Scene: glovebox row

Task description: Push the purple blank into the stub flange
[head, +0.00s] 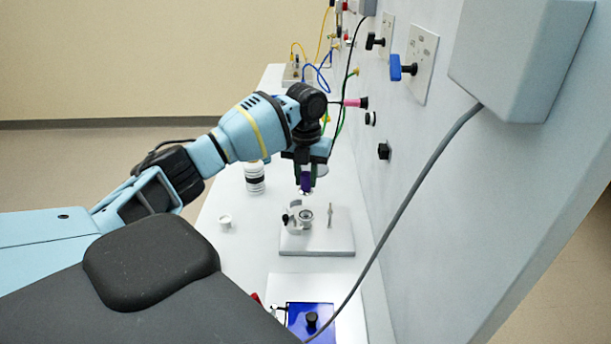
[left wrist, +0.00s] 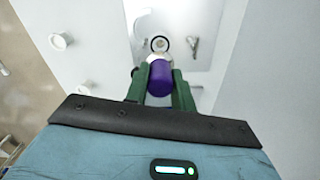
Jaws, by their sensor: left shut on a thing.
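My left gripper (head: 305,180) is shut on the purple blank (head: 305,183), holding it above the bench. In the left wrist view the purple blank (left wrist: 160,80) sits between the green fingers of my left gripper (left wrist: 160,88). The stub flange (head: 306,215) is a small metal ring on a pale plate (head: 325,243), below and apart from the blank. In the left wrist view the flange's round opening (left wrist: 160,44) shows just beyond the blank. My right gripper is not in view.
A white bottle with a dark band (head: 255,182) and a small white cup (head: 226,222) stand left of the plate. A blue box with a black knob (head: 312,322) lies nearer. The wall with knobs (head: 384,151) and a hanging grey cable (head: 412,192) are at right.

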